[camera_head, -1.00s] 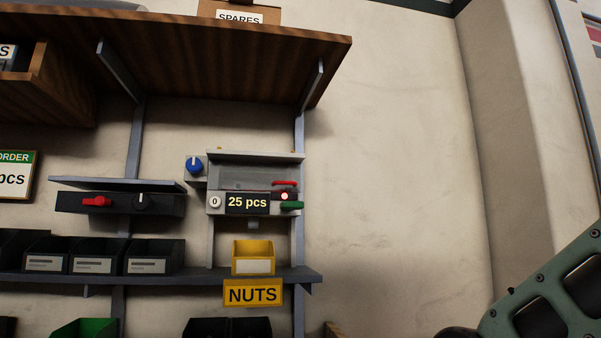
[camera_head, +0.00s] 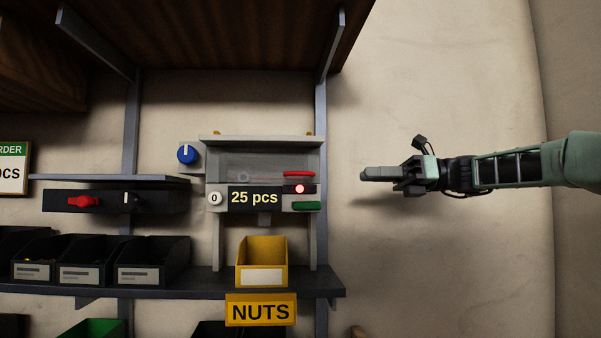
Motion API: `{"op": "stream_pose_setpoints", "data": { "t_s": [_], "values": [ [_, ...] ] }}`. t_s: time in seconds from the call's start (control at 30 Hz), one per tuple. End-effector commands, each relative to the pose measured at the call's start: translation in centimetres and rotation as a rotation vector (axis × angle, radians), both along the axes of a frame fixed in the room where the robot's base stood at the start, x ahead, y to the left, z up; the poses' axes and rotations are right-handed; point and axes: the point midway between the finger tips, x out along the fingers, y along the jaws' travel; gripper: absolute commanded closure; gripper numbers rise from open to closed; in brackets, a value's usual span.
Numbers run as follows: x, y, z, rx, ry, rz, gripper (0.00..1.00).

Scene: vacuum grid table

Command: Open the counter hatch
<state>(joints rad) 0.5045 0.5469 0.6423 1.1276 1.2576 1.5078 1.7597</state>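The counter (camera_head: 222,155) is a grey box on the wall with a lit "25 pcs" display (camera_head: 254,198). A grey, see-through-looking front panel (camera_head: 262,170) sits above the display. At its right are a red handle (camera_head: 299,173), a glowing red light (camera_head: 299,188) and a green lever (camera_head: 305,206). I cannot tell for certain which part is the hatch. My gripper (camera_head: 364,174) is to the right of the counter, apart from it, pointing left. Its fingers show edge-on as one grey bar, so its opening is hidden. I see nothing held.
A yellow bin (camera_head: 262,276) stands below the counter on a shelf (camera_head: 210,284), above a "NUTS" sign (camera_head: 261,311). A blue knob (camera_head: 187,154) is left of the counter. A wooden shelf (camera_head: 200,30) overhangs above. The wall right of the counter is bare.

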Motion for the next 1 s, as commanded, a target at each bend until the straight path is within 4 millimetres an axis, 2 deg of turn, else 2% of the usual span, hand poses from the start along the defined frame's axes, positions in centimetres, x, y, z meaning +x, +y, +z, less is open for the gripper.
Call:
{"op": "stream_pose_setpoints", "data": {
  "t_s": [0.03,0.4,0.6,0.8,1.0],
  "values": [
    [-0.1,1.1,0.2,-0.001,-0.001,0.003,0.82],
    [-0.1,9.0,0.3,-0.002,-0.001,0.004,0.82],
    [-0.1,12.6,0.2,-0.003,-0.001,0.003,0.82],
    [-0.1,14.8,0.1,-0.003,-0.002,0.001,0.82],
    [-0.1,15.3,0.0,-0.003,-0.002,0.0,0.82]
  ]
}}
